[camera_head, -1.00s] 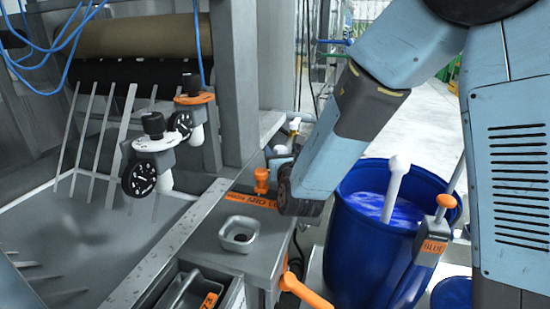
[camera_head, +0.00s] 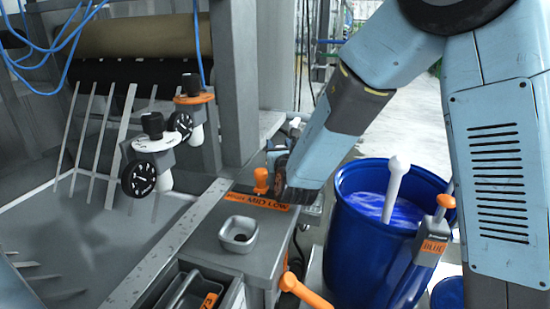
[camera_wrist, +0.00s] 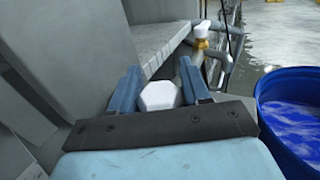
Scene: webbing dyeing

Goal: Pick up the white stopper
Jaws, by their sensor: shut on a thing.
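The white stopper (camera_wrist: 160,96) shows in the wrist view as a pale, faceted block between the two blue fingers. My gripper (camera_wrist: 158,71) is shut on it, one finger on each side. The stopper's lower part is hidden behind the dark wrist plate. In the head view my gripper (camera_head: 276,156) is mostly hidden behind my wrist, beside the orange knob, and I cannot make out the stopper there.
A small square cup (camera_head: 238,234) sits on the grey ledge. The blue barrel (camera_head: 352,255) with blue liquid stands right. Two black-and-white dials (camera_head: 139,179) are left.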

